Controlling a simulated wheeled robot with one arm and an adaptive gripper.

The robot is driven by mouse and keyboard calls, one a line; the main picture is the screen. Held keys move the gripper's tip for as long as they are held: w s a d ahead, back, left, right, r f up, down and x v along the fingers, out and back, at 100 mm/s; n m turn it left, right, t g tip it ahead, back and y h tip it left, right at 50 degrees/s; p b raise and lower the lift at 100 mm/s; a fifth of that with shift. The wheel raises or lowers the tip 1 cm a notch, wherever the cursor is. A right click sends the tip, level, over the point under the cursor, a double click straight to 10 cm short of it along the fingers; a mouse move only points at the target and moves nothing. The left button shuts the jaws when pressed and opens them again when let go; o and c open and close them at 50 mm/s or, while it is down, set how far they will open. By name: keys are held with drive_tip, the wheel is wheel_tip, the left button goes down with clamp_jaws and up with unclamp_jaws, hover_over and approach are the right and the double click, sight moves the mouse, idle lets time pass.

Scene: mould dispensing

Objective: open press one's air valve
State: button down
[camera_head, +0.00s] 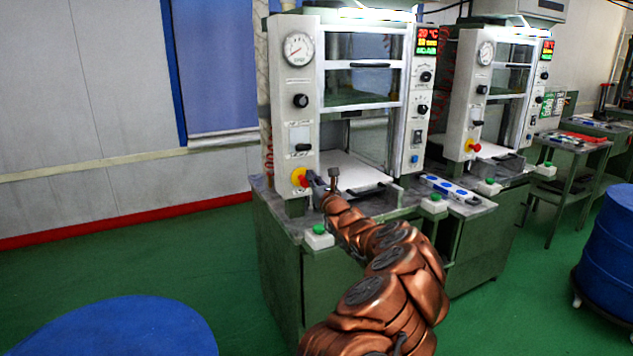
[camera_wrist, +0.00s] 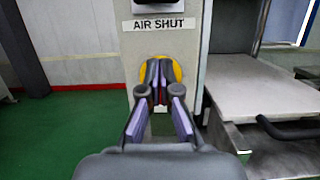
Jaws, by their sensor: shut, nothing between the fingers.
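Press one (camera_head: 308,125) is the nearer, left press, with a white front and a green base. Its air valve (camera_head: 298,177), a yellow disc with a red knob, sits low on the left front column. The yellow disc (camera_wrist: 173,68) also shows in the wrist view, below the label "AIR SHUT" (camera_wrist: 160,24). My gripper (camera_head: 317,184) is in front of the valve; in the wrist view its fingertips (camera_wrist: 158,72) are shut and cover the disc's middle. Only slivers of red show around the fingers. The knob's angle and any contact are hidden.
A pressure gauge (camera_head: 298,49) and a black knob (camera_head: 300,101) are above the valve. A button box (camera_head: 319,237) with a green button stands below it at the table edge. A second press (camera_head: 465,95) is to the right. Blue drums (camera_head: 608,240) stand on the green floor.

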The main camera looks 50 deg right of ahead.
sight(302, 147)
drive_tip(key=shift+x, duration=1.55)
drive_tip(key=shift+w+r+p, duration=0.15)
drive_tip(key=shift+r+p, duration=0.45)
drive_tip(key=shift+r, duration=1.5)
